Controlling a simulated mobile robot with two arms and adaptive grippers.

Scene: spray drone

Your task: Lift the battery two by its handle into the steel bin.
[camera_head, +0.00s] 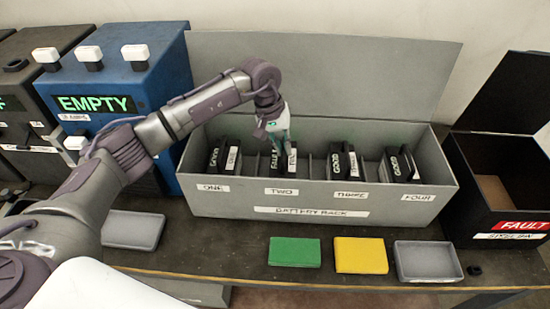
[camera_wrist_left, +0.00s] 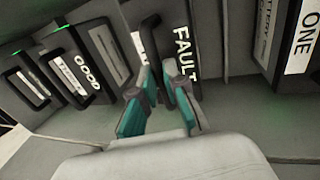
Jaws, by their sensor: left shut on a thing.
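Battery two (camera_head: 281,161) is a black block marked FAULT, standing in slot TWO of the grey battery rack. My left gripper (camera_head: 276,127) comes down over its top and is shut on its handle. In the left wrist view the fingertips (camera_wrist_left: 160,88) close at the black handle, beside the FAULT lettering on battery two (camera_wrist_left: 182,50). The battery still stands between the dividers. The steel bin (camera_head: 467,199) is an open black box at the right, with a red FAULT label and its lid raised. My right gripper is in neither view.
The battery rack (camera_head: 310,211) has a raised lid behind. Green (camera_head: 294,252) and yellow (camera_head: 360,255) blocks and a grey tray (camera_head: 428,262) lie in front.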

